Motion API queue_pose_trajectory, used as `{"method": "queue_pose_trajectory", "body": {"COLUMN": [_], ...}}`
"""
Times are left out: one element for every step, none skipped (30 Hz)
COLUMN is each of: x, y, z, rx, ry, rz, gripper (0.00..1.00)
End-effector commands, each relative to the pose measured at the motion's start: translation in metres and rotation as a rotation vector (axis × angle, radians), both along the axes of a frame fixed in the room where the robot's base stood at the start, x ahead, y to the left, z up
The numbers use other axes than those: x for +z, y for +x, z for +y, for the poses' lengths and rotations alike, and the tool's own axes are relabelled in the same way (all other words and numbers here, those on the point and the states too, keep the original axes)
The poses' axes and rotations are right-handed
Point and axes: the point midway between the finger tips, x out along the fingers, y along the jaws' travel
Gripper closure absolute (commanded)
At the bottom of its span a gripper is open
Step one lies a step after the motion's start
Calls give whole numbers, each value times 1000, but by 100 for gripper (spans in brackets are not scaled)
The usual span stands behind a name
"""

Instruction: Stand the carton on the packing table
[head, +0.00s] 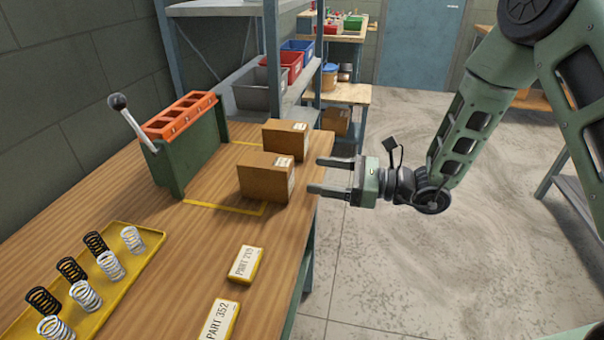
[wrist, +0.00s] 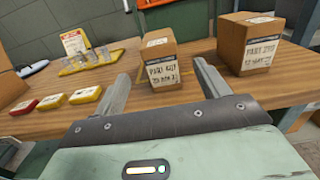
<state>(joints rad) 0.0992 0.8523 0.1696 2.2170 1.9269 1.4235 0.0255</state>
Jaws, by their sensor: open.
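The front carton (head: 266,180) has a pale label and sits near the table's right edge. The back carton (head: 286,140) stands just behind it. My gripper (head: 315,175) is open and empty, just right of the front carton, its fingers pointing left toward it. In the wrist view the front carton (wrist: 161,66) appears between the two fingers, beyond their tips and apart from them. The back carton (wrist: 249,43) is outside the right finger there.
A yellow tray (head: 130,275) of springs and part plates (head: 246,263) lie nearer. Shelves with bins (head: 262,85) rise at the back. The floor (head: 400,270) right of the table is clear.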

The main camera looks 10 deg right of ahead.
Motion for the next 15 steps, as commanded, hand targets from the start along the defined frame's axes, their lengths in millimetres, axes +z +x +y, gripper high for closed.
{"method": "queue_pose_trajectory", "body": {"x": [-1,0,0,0,0,0,0,1,4,7,10,16,21,26,33], "y": [-2,-3,-4,-4,-5,-5,-6,-7,-11,-16,-24,-37,-51,-68,-93], "z": [-6,-8,-10,-12,-13,-13,-14,-12,-9,-4,2,13,21,31,42], "rx": [-1,-1,-1,-1,-1,0,2,9,28,53,91,156,219,292,402], "ry": [0,0,0,0,0,0,0,-2,-9,-17,-30,-53,-78,-107,-155], "rz": [0,0,0,0,0,0,-1,-2,-9,-16,-26,-48,-68,-95,-138], "gripper": [26,26,26,26,26,26,26,26,26,26,26,26,26,26,26]}}
